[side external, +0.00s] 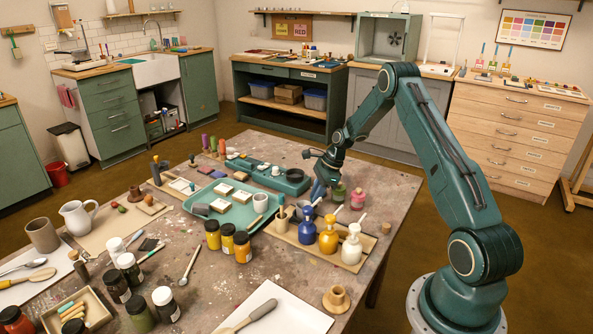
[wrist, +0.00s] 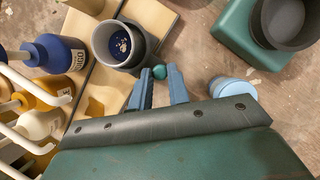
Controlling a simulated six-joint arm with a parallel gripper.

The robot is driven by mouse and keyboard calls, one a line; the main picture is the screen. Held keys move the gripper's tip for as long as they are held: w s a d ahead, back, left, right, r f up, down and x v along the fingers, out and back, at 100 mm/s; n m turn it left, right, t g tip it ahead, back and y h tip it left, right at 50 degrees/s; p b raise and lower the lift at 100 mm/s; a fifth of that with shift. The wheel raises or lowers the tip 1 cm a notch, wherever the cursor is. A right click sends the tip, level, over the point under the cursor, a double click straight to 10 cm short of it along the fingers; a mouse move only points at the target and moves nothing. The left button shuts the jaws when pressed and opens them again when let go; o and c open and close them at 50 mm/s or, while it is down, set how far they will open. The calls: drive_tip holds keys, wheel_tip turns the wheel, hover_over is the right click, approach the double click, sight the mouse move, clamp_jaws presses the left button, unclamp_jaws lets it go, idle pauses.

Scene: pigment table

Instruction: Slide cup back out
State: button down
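A round grey cup (wrist: 106,32) stands open side up at the top of the wrist view. Its inside is dark blue with pale specks, and its base is partly hidden. My gripper (wrist: 160,74) points toward the cup's lower right side, with its two blue fingers apart. A small teal ball (wrist: 159,72) shows between or just beyond the fingertips; I cannot tell what it belongs to. In the side view my gripper (side external: 318,190) is low over the table behind the pump bottles, and its fingertips are hard to make out.
A blue pump bottle (wrist: 61,52), a yellow one (side external: 328,241) and a white one (side external: 351,247) stand close beside the cup. A teal base with a dark round vessel (wrist: 285,22) is at upper right. A light blue round thing (wrist: 232,87) lies right of the fingers.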

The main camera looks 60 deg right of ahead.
drive_tip(key=shift+w, duration=1.9)
drive_tip(key=c, duration=1.3)
unclamp_jaws()
drive_tip(key=shift+c, duration=0.2)
drive_tip(key=shift+r, duration=0.2)
drive_tip(key=v, duration=1.3)
drive_tip(key=shift+r, duration=0.2)
